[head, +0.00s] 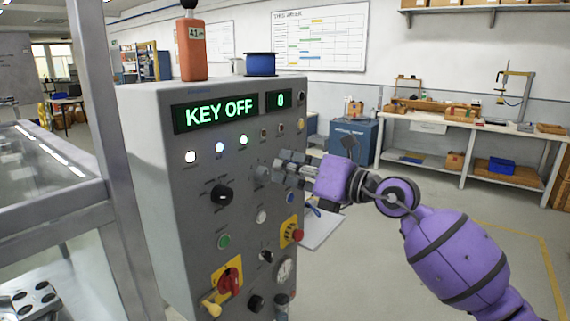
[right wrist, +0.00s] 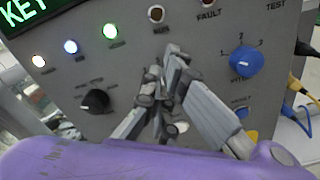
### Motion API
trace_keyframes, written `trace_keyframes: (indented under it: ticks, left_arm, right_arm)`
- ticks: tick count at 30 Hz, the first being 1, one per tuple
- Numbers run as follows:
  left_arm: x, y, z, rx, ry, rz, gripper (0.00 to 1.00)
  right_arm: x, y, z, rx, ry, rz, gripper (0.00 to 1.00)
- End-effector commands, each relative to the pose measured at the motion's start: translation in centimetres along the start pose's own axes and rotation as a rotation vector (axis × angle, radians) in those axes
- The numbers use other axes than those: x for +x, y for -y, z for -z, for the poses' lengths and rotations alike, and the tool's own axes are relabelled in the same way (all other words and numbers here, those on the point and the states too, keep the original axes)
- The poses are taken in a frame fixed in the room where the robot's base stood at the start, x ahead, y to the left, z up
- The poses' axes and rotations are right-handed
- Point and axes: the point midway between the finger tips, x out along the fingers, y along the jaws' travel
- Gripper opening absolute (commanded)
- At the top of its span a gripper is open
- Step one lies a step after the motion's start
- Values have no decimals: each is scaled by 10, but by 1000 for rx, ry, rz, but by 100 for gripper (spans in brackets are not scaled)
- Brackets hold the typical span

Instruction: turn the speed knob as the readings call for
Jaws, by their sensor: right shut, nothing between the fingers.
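A grey control cabinet (head: 160,165) has a display reading "KEY OFF" (head: 218,112) and a small display reading "0" (head: 279,100). A black pointer knob (head: 220,195) is on its front, also in the right wrist view (right wrist: 95,101). A blue knob (right wrist: 246,62) with marks 1, 2 and 3 shows to the right of the fingers in the right wrist view. I cannot tell from the labels which knob is the speed knob. My right gripper (head: 272,166) is shut and empty, in front of the panel between those knobs (right wrist: 172,58). Contact is unclear. The left gripper is not in view.
White, blue and green lamps glow above the knob. Lower down are a red rotary switch (head: 229,282), a red emergency button (head: 298,235) and a gauge (head: 285,270). An orange device (head: 194,50) and blue spool (head: 261,64) stand on top. A metal post (head: 95,120) is left.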

Motion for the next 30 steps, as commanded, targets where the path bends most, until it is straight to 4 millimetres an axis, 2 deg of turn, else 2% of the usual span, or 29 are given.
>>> trace_keyframes:
  ticks: [3, 9, 21, 30]
  left_arm:
    - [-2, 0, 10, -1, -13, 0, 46]
    - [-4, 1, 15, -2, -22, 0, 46]
    - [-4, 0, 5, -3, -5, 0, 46]
    - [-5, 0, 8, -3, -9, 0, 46]
  right_arm:
    - [14, -3, -3, 0, 1, -2, 0]
    - [26, -2, -1, 1, 1, -1, 0]
    - [28, -2, 1, 2, 0, -4, 0]
    - [29, -2, 4, 3, -2, -5, 0]
